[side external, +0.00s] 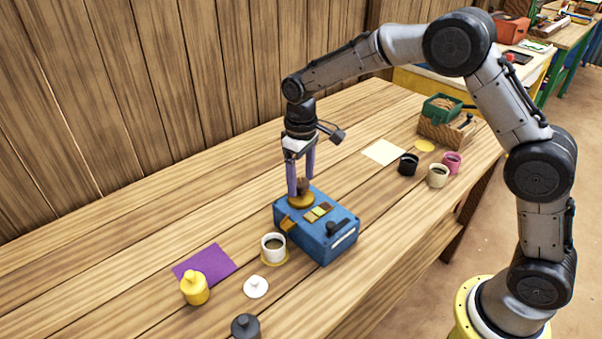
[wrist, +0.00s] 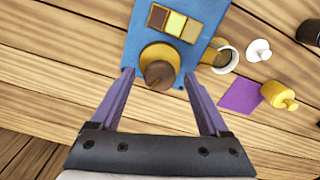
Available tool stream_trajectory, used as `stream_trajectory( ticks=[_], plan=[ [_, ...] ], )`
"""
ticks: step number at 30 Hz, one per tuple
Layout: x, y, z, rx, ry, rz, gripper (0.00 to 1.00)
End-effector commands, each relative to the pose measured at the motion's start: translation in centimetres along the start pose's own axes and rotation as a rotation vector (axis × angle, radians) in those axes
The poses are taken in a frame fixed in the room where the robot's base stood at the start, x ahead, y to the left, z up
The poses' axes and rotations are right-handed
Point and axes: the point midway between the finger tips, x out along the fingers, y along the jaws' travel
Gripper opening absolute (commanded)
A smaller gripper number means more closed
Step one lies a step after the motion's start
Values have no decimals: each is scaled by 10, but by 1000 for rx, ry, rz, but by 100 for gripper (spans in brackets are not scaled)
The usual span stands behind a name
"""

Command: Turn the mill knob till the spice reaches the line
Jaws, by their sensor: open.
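The mill is a blue box (side external: 325,246) on the wooden table. Its brown knob (side external: 303,185) stands on a round orange-brown base on top; in the wrist view the knob (wrist: 159,74) lies ahead, between the finger lines. My gripper (side external: 302,193) is open, its purple fingers pointing down at the knob, one to each side; I cannot tell whether they touch it. In the wrist view the fingertips (wrist: 158,74) are wide apart. A white cup (side external: 273,247) with dark contents sits on a yellow disc by the mill's spout (side external: 287,222). The fill line is too small to make out.
Near the mill are a purple sheet (side external: 216,257), a yellow lidded jar (side external: 194,288), a white lid (side external: 256,287) and a dark jar (side external: 245,326). Farther right are several cups, a pale sheet (side external: 383,151) and a crate (side external: 446,132).

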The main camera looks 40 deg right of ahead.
Motion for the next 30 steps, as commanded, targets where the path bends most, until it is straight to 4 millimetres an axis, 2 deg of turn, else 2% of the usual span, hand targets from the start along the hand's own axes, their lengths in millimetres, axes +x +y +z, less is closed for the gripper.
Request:
stream_trajectory(
  ticks=[5,15,21,25,30],
  plan=[
    [-12,0,-1,0,4,1,79],
    [-82,0,-1,0,7,1,79],
    [-118,0,-1,0,4,1,79],
    [-131,0,-1,0,3,0,79],
    [-138,0,0,0,1,0,79]
  ],
)
